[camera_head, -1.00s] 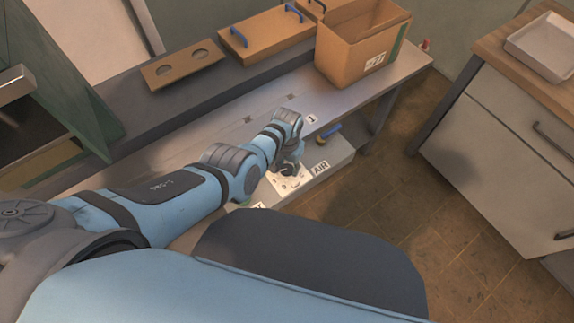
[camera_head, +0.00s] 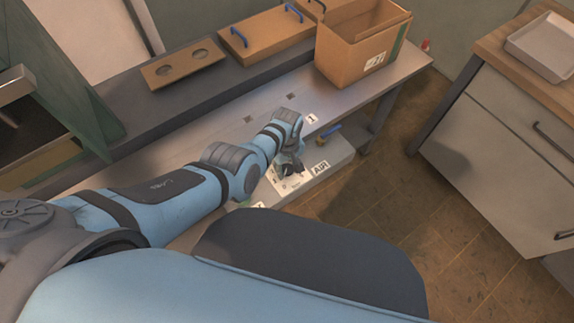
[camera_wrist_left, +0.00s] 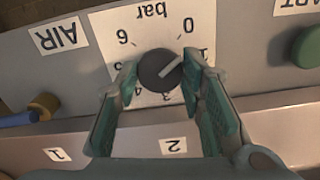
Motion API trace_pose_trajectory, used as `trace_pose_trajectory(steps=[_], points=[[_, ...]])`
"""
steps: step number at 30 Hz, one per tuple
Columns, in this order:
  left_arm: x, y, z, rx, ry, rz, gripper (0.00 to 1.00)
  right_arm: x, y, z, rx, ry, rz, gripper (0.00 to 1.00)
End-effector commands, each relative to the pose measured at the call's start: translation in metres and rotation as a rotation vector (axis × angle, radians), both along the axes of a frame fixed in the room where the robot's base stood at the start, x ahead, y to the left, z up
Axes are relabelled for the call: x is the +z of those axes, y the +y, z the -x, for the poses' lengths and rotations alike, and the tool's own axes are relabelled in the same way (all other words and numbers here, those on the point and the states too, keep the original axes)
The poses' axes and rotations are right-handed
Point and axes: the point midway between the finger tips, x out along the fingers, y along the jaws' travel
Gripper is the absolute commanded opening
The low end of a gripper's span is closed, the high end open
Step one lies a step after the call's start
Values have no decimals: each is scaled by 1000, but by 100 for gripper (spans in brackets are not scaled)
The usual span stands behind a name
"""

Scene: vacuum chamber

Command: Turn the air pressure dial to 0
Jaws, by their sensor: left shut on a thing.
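The air pressure dial is a dark round knob (camera_wrist_left: 158,72) with a pale pointer line, on a white bar scale (camera_wrist_left: 108,25) marked from 0 to 6. In the left wrist view the scale appears upside down, and the pointer aims near the 1, with the 0 just above it. My left gripper (camera_wrist_left: 160,68) is shut on the knob, one finger at each side; the fingers hide part of the scale. In the head view, my left gripper (camera_head: 289,163) is over the scale plate and mostly covers the dial. My right gripper is not in view.
An AIR label (camera_head: 320,167) and a blue-handled valve (camera_head: 330,132) are beside the dial. A green button (camera_wrist_left: 306,47) lies at the wrist view's right. A cardboard box (camera_head: 360,50) stands on the bench behind; a cabinet (camera_head: 505,145) stands right, across open floor.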

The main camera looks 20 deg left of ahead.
Motion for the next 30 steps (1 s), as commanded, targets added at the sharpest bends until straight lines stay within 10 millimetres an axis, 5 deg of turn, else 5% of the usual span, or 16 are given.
trace_pose_trajectory(steps=[26, 27, 30], points=[[0, 0, 0, 177, -1, 1, 8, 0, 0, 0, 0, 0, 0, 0], [0, 0, 0, 177, -1, 1, 40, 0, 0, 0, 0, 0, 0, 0], [0, 0, 0, 176, -1, 1, 56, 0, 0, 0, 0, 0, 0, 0]])
